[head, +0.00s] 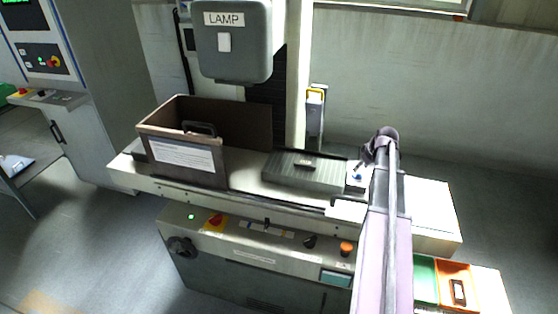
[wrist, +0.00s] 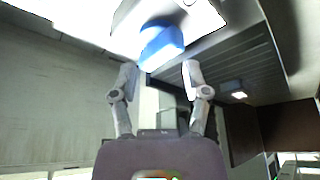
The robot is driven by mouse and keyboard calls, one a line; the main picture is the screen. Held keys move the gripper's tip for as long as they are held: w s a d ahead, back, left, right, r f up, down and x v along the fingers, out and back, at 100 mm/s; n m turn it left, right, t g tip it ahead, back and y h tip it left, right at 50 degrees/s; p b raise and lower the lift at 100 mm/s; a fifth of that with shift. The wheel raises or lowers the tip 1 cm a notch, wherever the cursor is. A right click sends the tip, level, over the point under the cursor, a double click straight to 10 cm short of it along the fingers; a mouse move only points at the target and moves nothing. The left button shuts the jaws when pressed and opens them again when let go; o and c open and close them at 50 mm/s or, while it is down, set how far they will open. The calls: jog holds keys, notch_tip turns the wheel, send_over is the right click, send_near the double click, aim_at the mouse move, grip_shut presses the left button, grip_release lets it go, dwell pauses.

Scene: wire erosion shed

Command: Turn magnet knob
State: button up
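My gripper (wrist: 161,76) is open in the wrist view, with a clear gap between its two fingers and nothing held. A blue part (wrist: 162,45) on a bright white surface lies just beyond the fingertips, apparently apart from them. In the head view a small blue spot (head: 357,177) shows at the right end of the ribbed grey magnet plate (head: 310,172), close to my arm. My arm hides much of that area. I cannot tell which part is the magnet knob.
An open-topped dark box (head: 160,155) with a label stands left of the plate. A grey lamp housing (head: 232,45) hangs above. A black handwheel (head: 180,247) and an orange button (head: 346,248) are on the front. Green and orange trays (head: 457,291) lie at lower right.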

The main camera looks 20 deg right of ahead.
jog(key=shift+a+p+v, duration=0.45)
jog(key=shift+p+v, duration=4.25)
jog(key=shift+v, duration=0.65)
jog(key=w+a+f+m+y+b, duration=0.1)
jog(key=w+a+f+m+b, duration=0.1)
jog(key=a, duration=0.8)
jog(key=w+a+f+m+y+b, duration=0.2)
jog(key=w+a, duration=0.3)
jog(key=a, duration=0.5)
jog(key=w+a+f+m+g+y+b, duration=0.1)
jog(key=w+a+f+m+y+b, duration=0.1)
jog(key=a, duration=0.8)
jog(key=shift+w+a+m+b, duration=0.3)
jog(key=shift+w+m+b, duration=0.3)
jog(key=shift+w+b, duration=0.4)
jog(key=shift+s+f, duration=0.1)
jog(key=shift+s, duration=0.15)
jog(key=s+a+f+n+g+h, duration=0.1)
jog(key=s+a+n+h, duration=0.1)
jog(key=s, duration=0.8)
jog(key=s+a+f+n+g+h, duration=0.2)
jog(key=s+a+h, duration=0.2)
jog(key=s, duration=0.7)
jog(key=a, duration=0.2)
jog(key=shift+a+n, duration=0.25)
jog(key=shift+n, duration=0.15)
jog(key=shift+s+d+f, duration=0.1)
jog(key=shift+s+f, duration=0.05)
